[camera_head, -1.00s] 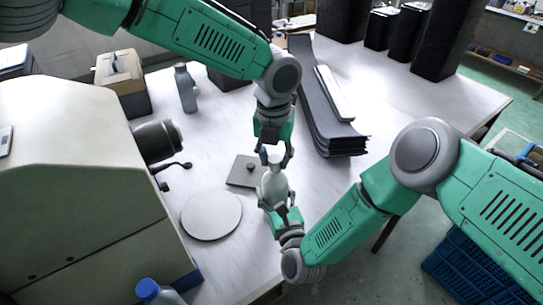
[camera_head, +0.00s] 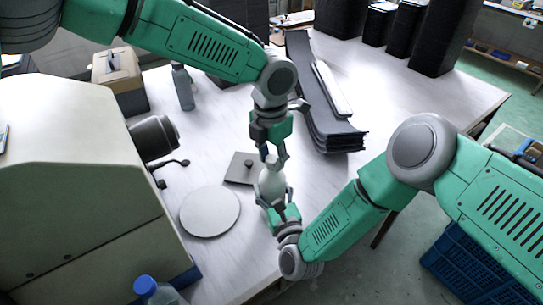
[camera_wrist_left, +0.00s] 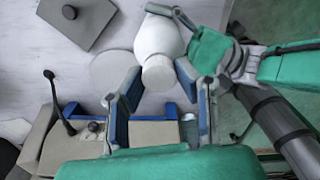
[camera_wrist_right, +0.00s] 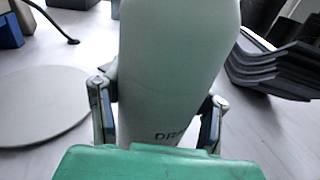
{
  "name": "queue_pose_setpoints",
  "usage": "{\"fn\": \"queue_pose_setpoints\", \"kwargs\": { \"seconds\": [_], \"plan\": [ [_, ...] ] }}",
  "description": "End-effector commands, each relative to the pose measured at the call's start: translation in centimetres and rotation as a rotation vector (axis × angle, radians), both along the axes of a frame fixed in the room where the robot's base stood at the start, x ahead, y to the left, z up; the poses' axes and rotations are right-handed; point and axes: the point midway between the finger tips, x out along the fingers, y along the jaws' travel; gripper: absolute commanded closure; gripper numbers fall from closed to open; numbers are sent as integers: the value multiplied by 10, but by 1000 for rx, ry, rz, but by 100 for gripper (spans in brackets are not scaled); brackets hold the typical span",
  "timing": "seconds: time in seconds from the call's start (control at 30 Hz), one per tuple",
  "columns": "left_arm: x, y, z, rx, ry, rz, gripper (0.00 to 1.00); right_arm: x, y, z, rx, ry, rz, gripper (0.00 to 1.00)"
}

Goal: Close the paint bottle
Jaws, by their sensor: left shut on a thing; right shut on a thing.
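The white paint bottle (camera_head: 271,184) is held above the table near its front edge. My right gripper (camera_head: 283,212) is shut on its body from below and the right. In the right wrist view the bottle (camera_wrist_right: 175,60) fills the middle, with a finger on each side and part of some dark lettering showing. My left gripper (camera_head: 273,158) reaches down from above and is shut on the pale cap (camera_wrist_left: 158,72) at the bottle's top. In the left wrist view its two fingers flank the cap. I cannot tell how tightly the cap sits on the neck.
A round grey disc (camera_head: 210,211) and a square plate with a knob (camera_head: 240,168) lie left of the bottle. A beige machine (camera_head: 70,190) stands at the left. Stacked dark trays (camera_head: 325,115) lie behind. A blue-capped bottle (camera_head: 150,290) is at the front.

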Motion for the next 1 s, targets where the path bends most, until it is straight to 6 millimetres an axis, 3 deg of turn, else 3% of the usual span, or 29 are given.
{"fn": "queue_pose_setpoints", "kwargs": {
  "seconds": [0.03, 0.2, 0.63, 0.67, 0.7, 1.0],
  "plan": [
    [-7, -2, -5, -7, 23, -107, 83, 2, -3, 0, 0, 0, -6, 100],
    [-6, -1, -4, -5, 17, -275, 83, 3, -3, 0, -2, -1, -6, 100],
    [-1, 2, -1, 3, 0, -322, 84, 1, -2, 0, 0, 1, -4, 100],
    [0, 2, -1, 3, 0, -321, 63, 1, -2, 0, 0, 1, -4, 100],
    [0, 2, -1, 3, -2, -321, 52, 1, -2, 0, 0, 1, -4, 100],
    [0, 2, 0, 3, -2, -319, 52, 1, -1, -1, -1, 1, -3, 100]
  ]
}}
